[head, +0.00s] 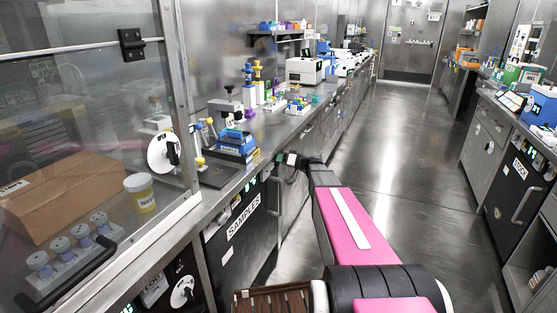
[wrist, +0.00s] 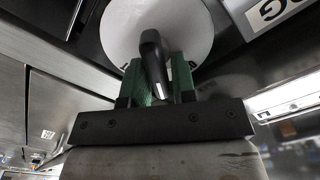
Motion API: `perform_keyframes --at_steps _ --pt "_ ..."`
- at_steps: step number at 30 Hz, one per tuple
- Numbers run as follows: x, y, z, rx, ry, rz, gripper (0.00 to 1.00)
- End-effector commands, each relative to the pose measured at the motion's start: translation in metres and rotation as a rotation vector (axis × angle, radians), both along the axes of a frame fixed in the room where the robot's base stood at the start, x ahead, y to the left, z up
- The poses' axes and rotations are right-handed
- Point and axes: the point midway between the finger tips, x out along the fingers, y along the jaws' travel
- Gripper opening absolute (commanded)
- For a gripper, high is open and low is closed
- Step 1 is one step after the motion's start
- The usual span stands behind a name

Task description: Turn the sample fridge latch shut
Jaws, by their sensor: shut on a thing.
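The sample fridge (head: 225,235) is the dark front marked SAMPLES under the left counter in the head view. In the wrist view, a round pale disc carries a black latch handle (wrist: 152,62). My gripper (wrist: 157,82) has its green fingers on either side of this handle and is shut on it. In the head view, my arm reaches to the counter edge near the fridge, and my gripper (head: 289,160) is small there. The latch it holds cannot be made out in that view.
A glass-fronted cabinet with a cardboard box (head: 70,192) is at the near left. Another round latch (head: 183,291) sits below it. The aisle floor (head: 385,145) is clear.

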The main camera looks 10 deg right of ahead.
Motion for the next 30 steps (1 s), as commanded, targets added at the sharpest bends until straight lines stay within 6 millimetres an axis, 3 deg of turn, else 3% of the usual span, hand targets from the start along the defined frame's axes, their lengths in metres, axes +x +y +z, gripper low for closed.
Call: perform_keyframes --at_steps 18,30 --pt "0.004 -0.004 -0.008 0.32 0.483 -0.001 0.01" --pt "0.005 -0.004 -0.012 0.473 0.711 -0.001 0.01"
